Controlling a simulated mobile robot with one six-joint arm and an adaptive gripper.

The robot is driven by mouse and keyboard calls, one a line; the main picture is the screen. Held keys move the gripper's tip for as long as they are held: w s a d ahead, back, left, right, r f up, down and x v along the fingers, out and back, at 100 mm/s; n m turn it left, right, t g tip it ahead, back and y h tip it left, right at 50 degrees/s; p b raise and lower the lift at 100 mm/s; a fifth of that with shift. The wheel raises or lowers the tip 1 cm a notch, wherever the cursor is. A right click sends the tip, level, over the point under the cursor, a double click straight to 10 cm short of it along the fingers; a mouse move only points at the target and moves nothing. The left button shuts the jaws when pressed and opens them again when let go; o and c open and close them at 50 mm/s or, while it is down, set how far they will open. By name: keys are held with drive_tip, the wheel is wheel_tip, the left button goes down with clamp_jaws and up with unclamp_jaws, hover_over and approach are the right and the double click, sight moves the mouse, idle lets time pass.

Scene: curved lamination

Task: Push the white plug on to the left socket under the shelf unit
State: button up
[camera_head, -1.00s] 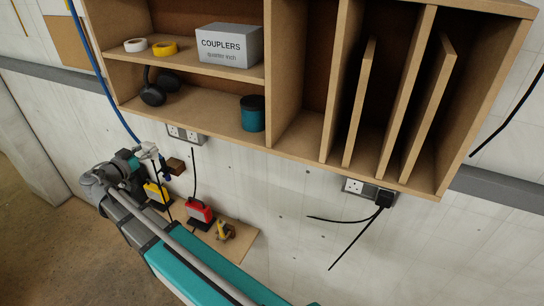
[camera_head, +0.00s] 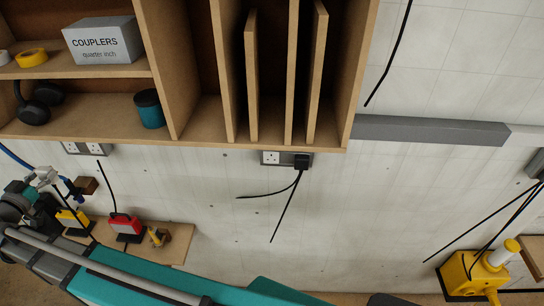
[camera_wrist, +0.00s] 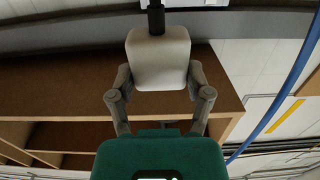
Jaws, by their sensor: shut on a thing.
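The white plug (camera_wrist: 158,58) is held between the two fingers of my gripper (camera_wrist: 158,82) in the wrist view, with a black cable at its top end. In the head view my gripper (camera_head: 36,186) is at the left edge, with the small pale plug (camera_head: 43,177) at its tip. The left socket (camera_head: 84,148) is a double white outlet on the wall under the shelf unit (camera_head: 185,115). The plug is left of and below it in the picture, apart from it. The pin side of the plug is not clear.
The right socket (camera_head: 271,158) holds a black plug (camera_head: 302,161) with hanging cables. A red lamp-like device (camera_head: 126,224), a yellow one (camera_head: 73,218) and a brown block (camera_head: 86,185) are near my arm. A blue hose (camera_wrist: 278,95) runs beside my gripper.

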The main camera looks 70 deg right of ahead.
drive_tip(key=c, duration=0.6)
drive_tip(key=shift+o, duration=0.2)
wheel_tip(320, 180, down, 11)
drive_tip(key=b, duration=1.1)
drive_tip(key=shift+s+r, duration=0.1)
